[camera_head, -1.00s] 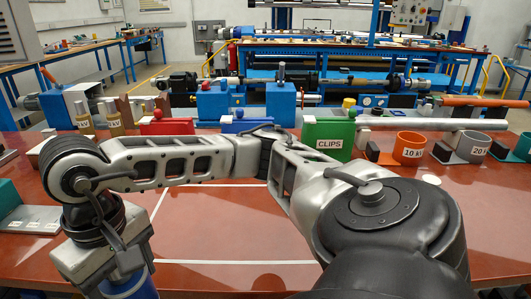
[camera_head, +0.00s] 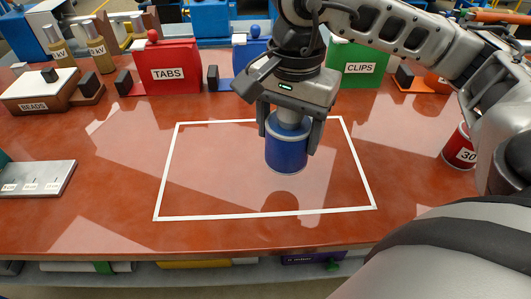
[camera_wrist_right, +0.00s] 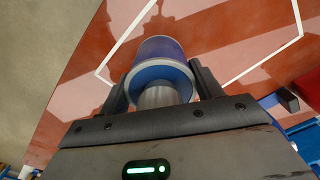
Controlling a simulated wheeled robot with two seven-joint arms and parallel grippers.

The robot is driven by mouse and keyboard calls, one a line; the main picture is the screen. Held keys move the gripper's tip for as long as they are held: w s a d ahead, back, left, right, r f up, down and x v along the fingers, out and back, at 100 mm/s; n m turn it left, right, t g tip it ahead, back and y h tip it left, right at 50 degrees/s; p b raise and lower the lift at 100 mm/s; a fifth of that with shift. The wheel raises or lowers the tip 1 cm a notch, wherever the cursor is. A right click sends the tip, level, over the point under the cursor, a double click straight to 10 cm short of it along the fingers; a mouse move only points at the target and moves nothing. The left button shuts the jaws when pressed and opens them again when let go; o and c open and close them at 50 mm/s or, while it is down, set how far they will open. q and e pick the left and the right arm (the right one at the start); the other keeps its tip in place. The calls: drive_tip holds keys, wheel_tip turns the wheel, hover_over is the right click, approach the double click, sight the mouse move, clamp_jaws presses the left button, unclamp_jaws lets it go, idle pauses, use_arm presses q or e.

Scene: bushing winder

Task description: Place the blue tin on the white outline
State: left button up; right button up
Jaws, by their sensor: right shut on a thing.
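The blue tin (camera_head: 286,150) is a short cylinder with a grey metal top, held upright in my right gripper (camera_head: 289,133). The gripper points down with one finger on each side of the tin. The tin also shows between the fingers in the right wrist view (camera_wrist_right: 162,62). The white outline (camera_head: 166,168) is a large four-sided line on the red-brown table. In the head view the tin appears over the inside of the outline, towards its back right, seemingly above the surface. A dark reflection shows below it. My left gripper is not in view.
A red TABS box (camera_head: 172,70) and a green CLIPS box (camera_head: 358,65) stand behind the outline. A BEADS box (camera_head: 38,92) is at the left, and a red tin (camera_head: 459,148) at the right. The table (camera_head: 100,210) inside the outline is otherwise clear.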

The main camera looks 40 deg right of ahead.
drive_tip(key=s+d+r+m+p, duration=0.1)
drive_tip(key=s+d+r+m, duration=0.2)
drive_tip(key=m, duration=0.7)
drive_tip(key=s+d+r+m, duration=0.3)
drive_tip(key=s+m, duration=0.1)
drive_tip(key=m, duration=0.7)
drive_tip(key=w+a+f, duration=0.1)
drive_tip(key=w, duration=0.1)
drive_tip(key=w+a+f+p, duration=0.1)
drive_tip(key=w+a, duration=0.1)
drive_tip(key=w, duration=0.1)
drive_tip(key=w+a+f+p, duration=0.1)
drive_tip(key=w+a+f, duration=0.1)
drive_tip(key=w, duration=0.1)
drive_tip(key=shift+a, duration=0.1)
drive_tip(key=w+f, duration=0.1)
drive_tip(key=f, duration=0.2)
drive_tip(key=w+a+f, duration=0.1)
drive_tip(key=f, duration=0.1)
drive_tip(key=w+a+f+p, duration=0.1)
drive_tip(key=w+f, duration=0.1)
drive_tip(key=f, duration=0.1)
drive_tip(key=shift+f, duration=0.3)
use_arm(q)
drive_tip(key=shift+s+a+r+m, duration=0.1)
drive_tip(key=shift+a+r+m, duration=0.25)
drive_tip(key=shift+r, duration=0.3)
use_arm(e)
drive_tip(key=shift+f, duration=0.3)
